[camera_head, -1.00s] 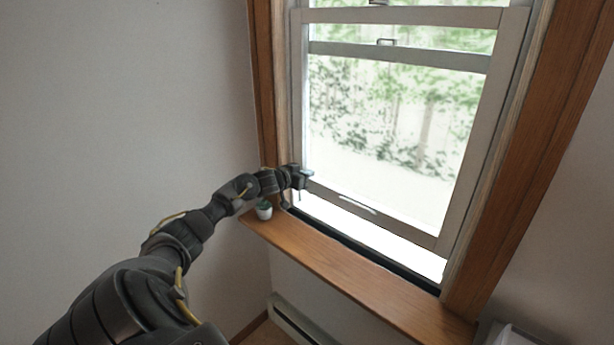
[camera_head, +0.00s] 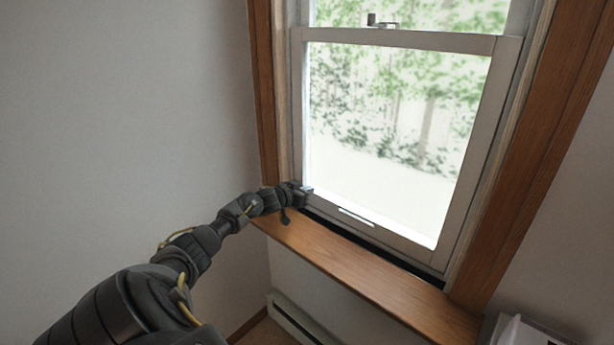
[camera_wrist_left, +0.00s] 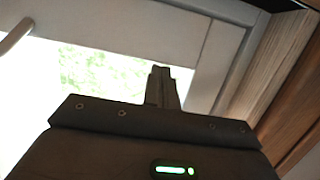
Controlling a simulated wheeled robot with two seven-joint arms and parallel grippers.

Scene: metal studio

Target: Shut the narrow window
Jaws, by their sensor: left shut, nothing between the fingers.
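The narrow window has a grey-white lower sash (camera_head: 410,245) inside a wooden frame. In the head view the sash is down, its bottom rail close to the dark track at the sill, and its top rail level with the latch. A light handle (camera_head: 357,217) is on the bottom rail. My left gripper (camera_head: 306,190) is shut and empty at the lower left corner of the sash, by the bottom rail. In the left wrist view the shut fingers (camera_wrist_left: 161,75) point toward the sash (camera_wrist_left: 130,35). I cannot tell whether they touch it. My right gripper is out of view.
A wooden sill (camera_head: 350,262) runs under the window, below my left forearm. Brown wooden trim (camera_head: 530,150) stands on the right side. A baseboard heater (camera_head: 290,318) is low on the wall. The wall at left is bare.

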